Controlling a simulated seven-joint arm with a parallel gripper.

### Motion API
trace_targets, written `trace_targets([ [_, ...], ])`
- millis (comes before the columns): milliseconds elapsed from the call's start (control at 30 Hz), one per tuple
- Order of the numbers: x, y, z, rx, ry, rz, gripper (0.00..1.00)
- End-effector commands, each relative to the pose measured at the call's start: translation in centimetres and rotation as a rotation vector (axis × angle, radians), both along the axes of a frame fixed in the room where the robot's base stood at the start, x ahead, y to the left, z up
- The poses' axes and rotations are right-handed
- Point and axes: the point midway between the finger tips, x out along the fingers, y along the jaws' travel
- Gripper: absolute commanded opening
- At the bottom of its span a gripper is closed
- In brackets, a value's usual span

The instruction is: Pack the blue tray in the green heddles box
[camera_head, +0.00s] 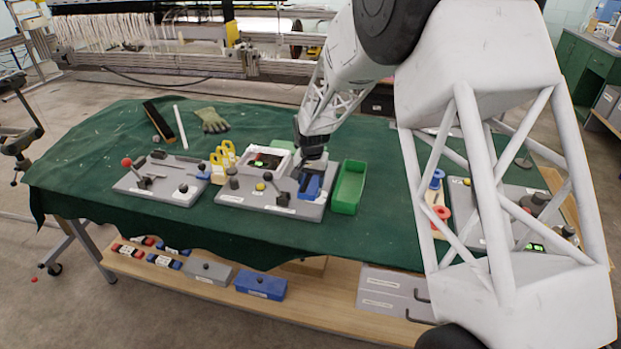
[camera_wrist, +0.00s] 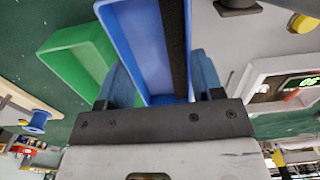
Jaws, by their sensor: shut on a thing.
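The blue tray (camera_head: 311,187) is at the right end of the middle grey panel, just left of the green box. In the wrist view the long blue tray (camera_wrist: 134,32) lies between the two fingers of my gripper (camera_wrist: 163,82), with a dark strip along its inside. My gripper (camera_head: 311,164) points down and is shut on the tray; I cannot tell whether the tray touches the panel. The green heddles box (camera_head: 349,187) stands open-topped on the green cloth, right of the panel; it also shows left of the tray in the wrist view (camera_wrist: 75,62). Its inside looks empty.
The middle panel (camera_head: 262,205) carries knobs, a lever and a white-framed display. Yellow holders (camera_head: 223,157) stand at its left. Another grey panel (camera_head: 160,184) with a red-knobbed lever lies further left. Bare cloth lies right of the green box.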

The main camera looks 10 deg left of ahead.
Motion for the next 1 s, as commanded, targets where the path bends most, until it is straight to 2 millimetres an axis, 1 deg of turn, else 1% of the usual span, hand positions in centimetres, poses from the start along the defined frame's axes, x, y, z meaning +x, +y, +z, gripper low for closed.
trace_targets([
  [533, 0.1, 0.0, 0.0, 0.000, -0.001, 0.000, 0.33],
  [667, 0.5, -0.5, 0.3, 0.001, -0.001, -0.002, 0.33],
  [867, 2.4, -2.5, 1.4, 0.001, -0.001, -0.008, 0.33],
  [1000, 4.4, -4.9, 2.6, 0.001, -0.003, -0.014, 0.33],
])
